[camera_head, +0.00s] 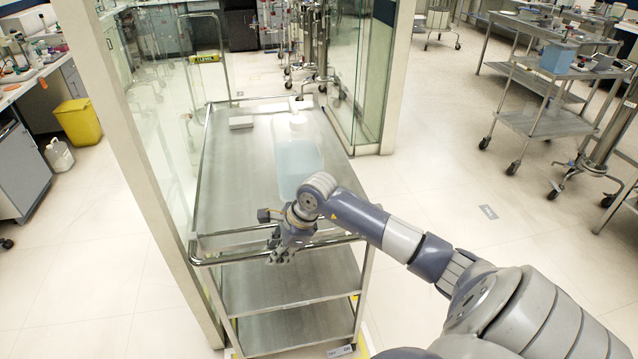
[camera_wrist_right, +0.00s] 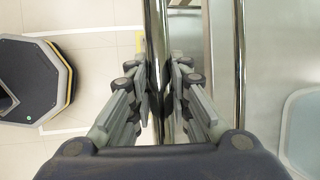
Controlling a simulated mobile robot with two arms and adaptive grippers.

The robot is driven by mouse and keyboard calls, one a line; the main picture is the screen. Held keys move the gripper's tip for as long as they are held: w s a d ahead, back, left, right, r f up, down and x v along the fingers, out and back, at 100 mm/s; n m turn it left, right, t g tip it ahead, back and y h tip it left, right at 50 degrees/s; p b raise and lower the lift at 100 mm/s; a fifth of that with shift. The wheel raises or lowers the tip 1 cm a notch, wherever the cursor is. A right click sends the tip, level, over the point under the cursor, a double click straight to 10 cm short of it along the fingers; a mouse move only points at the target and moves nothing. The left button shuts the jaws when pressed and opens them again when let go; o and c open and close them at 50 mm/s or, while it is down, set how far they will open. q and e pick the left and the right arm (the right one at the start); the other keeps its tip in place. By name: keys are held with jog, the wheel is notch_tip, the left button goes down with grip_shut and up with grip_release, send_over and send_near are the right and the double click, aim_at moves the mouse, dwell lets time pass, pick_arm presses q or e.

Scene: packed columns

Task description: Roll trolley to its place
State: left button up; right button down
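A steel trolley (camera_head: 232,185) with a top tray and lower shelves stands in front of me, between glass walls. Its handle rail (camera_head: 222,258) runs across its near end. In the right wrist view the rail (camera_wrist_right: 156,30) passes between the fingers of the right gripper (camera_wrist_right: 158,90), with the pads close against both sides. On the tray are a pale blue translucent container (camera_head: 299,165), a white round item (camera_head: 298,123) and a white box (camera_head: 241,122). My left gripper is not in view.
A glass panel with a pale post (camera_head: 135,150) is close on the trolley's left; another glass wall (camera_head: 362,75) is beyond its right side. Yellow floor marking (camera_head: 363,340) shows under the near end. A loaded cart (camera_head: 545,122) stands at right. Floor between is clear.

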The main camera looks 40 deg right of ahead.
jog(key=c, duration=1.6)
grip_release()
jog(key=shift+s+a+f, duration=0.15)
jog(key=shift+s+a, duration=0.15)
jog(key=shift+s, duration=0.1)
jog(key=shift+c, duration=0.2)
jog(key=shift+o, duration=1.2)
jog(key=shift+s, duration=0.2)
pick_arm(q)
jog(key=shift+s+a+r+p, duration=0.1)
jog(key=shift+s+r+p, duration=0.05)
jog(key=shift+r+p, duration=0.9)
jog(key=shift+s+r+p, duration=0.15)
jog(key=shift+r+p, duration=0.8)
jog(key=shift+p, duration=0.05)
pick_arm(e)
jog(key=v, duration=0.8)
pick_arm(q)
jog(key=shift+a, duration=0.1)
